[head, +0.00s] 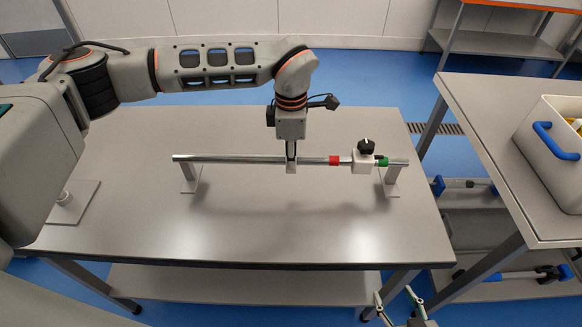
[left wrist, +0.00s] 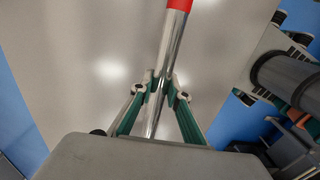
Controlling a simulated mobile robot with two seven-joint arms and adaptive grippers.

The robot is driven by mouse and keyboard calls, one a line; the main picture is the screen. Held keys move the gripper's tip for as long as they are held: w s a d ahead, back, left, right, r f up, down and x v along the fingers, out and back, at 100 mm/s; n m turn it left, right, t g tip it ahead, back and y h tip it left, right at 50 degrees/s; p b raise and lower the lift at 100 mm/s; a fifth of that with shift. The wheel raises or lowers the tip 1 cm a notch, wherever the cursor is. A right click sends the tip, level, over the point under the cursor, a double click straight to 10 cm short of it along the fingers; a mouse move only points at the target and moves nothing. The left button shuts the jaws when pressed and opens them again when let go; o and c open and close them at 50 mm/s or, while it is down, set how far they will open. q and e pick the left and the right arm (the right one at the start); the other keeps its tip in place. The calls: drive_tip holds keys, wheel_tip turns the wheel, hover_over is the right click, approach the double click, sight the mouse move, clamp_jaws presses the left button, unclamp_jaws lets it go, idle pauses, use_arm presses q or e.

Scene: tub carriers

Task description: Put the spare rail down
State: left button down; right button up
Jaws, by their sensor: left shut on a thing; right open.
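The spare rail (head: 235,159) is a long silver rod with a red band, a green band and a white block with a black knob (head: 364,150) near its right end. My left gripper (head: 291,168) is shut on the rail near its middle, from above. The left wrist view shows the rail (left wrist: 166,55) passing between the fingers (left wrist: 158,90). The rail lies level across the left stand (head: 190,180) and right stand (head: 391,183) on the grey table (head: 270,235); I cannot tell whether it touches them. My right gripper (head: 400,300) is open and empty at the bottom edge, before the table.
A flat base with a short post (head: 72,203) stands at the table's left. A side table (head: 490,130) on the right bears a pale tub with a blue handle (head: 543,140). Blue-ended bars (head: 470,184) lie beneath it. The grey table's front is clear.

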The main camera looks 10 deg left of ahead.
use_arm(q)
wheel_tip(320, 180, down, 3)
drive_tip(key=shift+f, duration=0.15)
drive_tip(key=c, duration=1.9)
unclamp_jaws()
drive_tip(key=shift+f, duration=0.1)
wheel_tip(320, 180, up, 12)
drive_tip(key=shift+r+b, duration=0.1)
drive_tip(key=shift+b, duration=0.35)
